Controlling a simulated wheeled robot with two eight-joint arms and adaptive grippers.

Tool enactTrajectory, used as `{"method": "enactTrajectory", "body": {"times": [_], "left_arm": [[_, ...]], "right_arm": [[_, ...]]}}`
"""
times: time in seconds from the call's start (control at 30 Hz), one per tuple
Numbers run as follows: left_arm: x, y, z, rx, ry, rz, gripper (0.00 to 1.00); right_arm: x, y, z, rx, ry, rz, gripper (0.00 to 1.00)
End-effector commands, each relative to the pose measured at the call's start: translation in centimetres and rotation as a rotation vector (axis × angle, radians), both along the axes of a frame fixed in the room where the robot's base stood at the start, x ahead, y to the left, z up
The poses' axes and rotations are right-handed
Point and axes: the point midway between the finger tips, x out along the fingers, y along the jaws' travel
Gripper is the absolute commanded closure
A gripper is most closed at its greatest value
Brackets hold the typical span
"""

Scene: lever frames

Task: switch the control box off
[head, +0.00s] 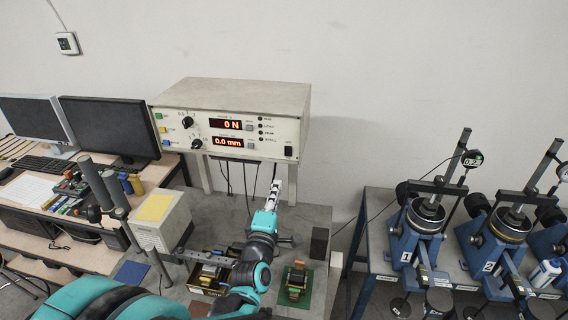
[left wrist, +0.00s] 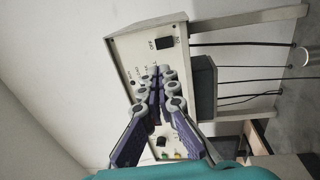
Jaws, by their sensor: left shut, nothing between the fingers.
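The control box (head: 225,162) is a pale instrument case on a raised stand at the back, with red displays reading "0 N" and "0.0 mm" lit. A black rocker switch (head: 289,151) sits at the lower right of its front panel. In the left wrist view the panel appears turned, with the switch (left wrist: 164,43) near labels; which side is pressed I cannot tell. My left gripper (head: 275,186) is shut and empty, below and slightly left of the switch, apart from it. Its closed fingers (left wrist: 158,78) cover part of the panel in the wrist view. My right gripper is out of view.
Dark cables (head: 228,177) hang under the box. A beige unit with a yellow top (head: 155,207) stands left of my arm, and a dark block (head: 319,243) right of it. Monitors (head: 108,127) are at left, blue test stands (head: 413,240) at right.

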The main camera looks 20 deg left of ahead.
Motion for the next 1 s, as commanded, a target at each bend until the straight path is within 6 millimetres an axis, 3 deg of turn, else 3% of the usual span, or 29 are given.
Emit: {"method": "enactTrajectory", "body": {"times": [0.17, 0.6, 0.8, 1.0], "left_arm": [[2.2, 0.6, 0.3, 0.002, 0.000, 0.001, 1.00], [10.7, 2.8, 1.4, 0.001, 0.000, 0.000, 1.00], [12.8, 3.3, 1.7, 0.003, 0.001, 0.000, 1.00], [13.2, 3.4, 1.7, 0.002, 0.001, 0.000, 1.00]], "right_arm": [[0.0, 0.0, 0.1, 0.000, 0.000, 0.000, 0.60], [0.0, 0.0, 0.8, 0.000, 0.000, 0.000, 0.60], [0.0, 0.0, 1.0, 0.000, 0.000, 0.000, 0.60], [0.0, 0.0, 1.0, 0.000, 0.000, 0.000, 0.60]]}}
